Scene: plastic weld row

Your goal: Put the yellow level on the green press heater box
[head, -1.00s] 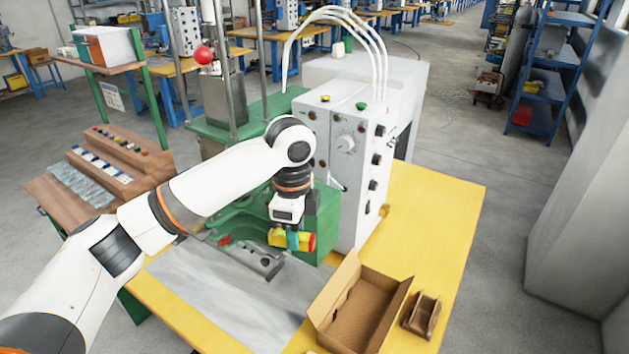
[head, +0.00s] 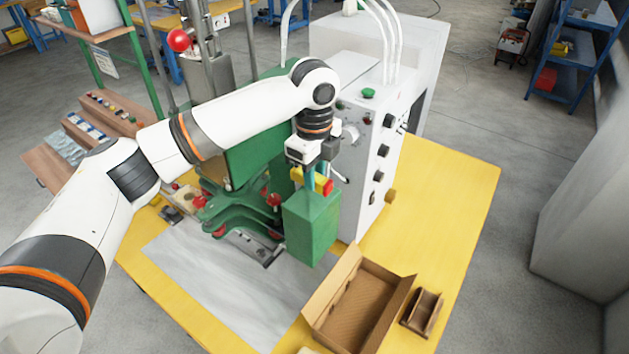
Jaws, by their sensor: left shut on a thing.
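The yellow level (head: 298,176), with a red end, is between the fingers of my left gripper (head: 318,178), which is shut on it. The green press heater box (head: 311,230) stands on the press in front of the white control cabinet. The level is at the box's top, towards its back edge. I cannot tell whether the level touches the box top or hangs just above it. The fingers partly hide the level. My right gripper is not in view.
The white control cabinet (head: 372,150) with knobs stands close on the right of the gripper. An open cardboard box (head: 345,308) and a small brown holder (head: 422,312) are at the front of the yellow table (head: 455,190). A red ball knob (head: 179,40) is at the upper left.

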